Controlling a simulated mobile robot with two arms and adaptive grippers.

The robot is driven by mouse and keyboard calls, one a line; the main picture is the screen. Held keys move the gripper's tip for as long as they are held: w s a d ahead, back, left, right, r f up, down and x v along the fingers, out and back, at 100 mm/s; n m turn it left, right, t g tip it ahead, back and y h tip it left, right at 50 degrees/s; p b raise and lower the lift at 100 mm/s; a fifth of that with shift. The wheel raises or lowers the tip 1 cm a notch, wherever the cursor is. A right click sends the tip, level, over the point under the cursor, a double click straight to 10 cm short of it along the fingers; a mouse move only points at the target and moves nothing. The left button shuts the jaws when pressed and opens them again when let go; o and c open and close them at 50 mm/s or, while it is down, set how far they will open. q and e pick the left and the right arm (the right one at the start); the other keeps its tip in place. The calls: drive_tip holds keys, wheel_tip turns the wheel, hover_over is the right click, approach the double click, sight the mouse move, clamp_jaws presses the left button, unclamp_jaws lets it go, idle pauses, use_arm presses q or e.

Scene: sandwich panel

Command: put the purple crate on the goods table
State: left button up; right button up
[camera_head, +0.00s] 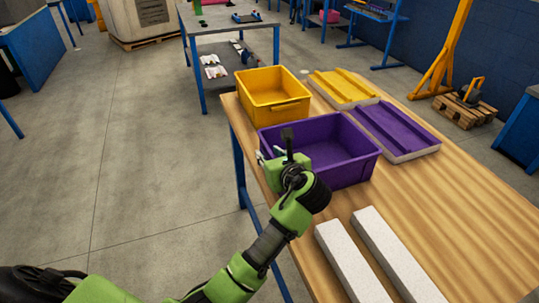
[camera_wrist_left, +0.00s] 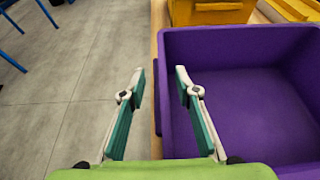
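The purple crate (camera_head: 330,147) stands upright and empty on the wooden table (camera_head: 450,215). It also fills the right of the left wrist view (camera_wrist_left: 255,95). My left gripper (camera_head: 269,154) is at the crate's left side. In the left wrist view its two fingers (camera_wrist_left: 160,74) are apart, with the crate's left wall and side handle between them in the picture. Nothing is gripped; whether a finger touches the wall I cannot tell. My arm hides part of the crate's near left corner. Which table is the goods table I cannot tell. My right gripper is not in view.
A yellow crate (camera_head: 270,95) stands just behind the purple one. A yellow panel (camera_head: 342,87), a purple panel (camera_head: 398,130) and two white bars (camera_head: 385,255) lie on the wooden table. A grey-topped table (camera_head: 220,20) stands farther back. The floor at left is clear.

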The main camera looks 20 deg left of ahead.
use_arm(q)
drive_tip(key=v, duration=1.2)
idle(0.3)
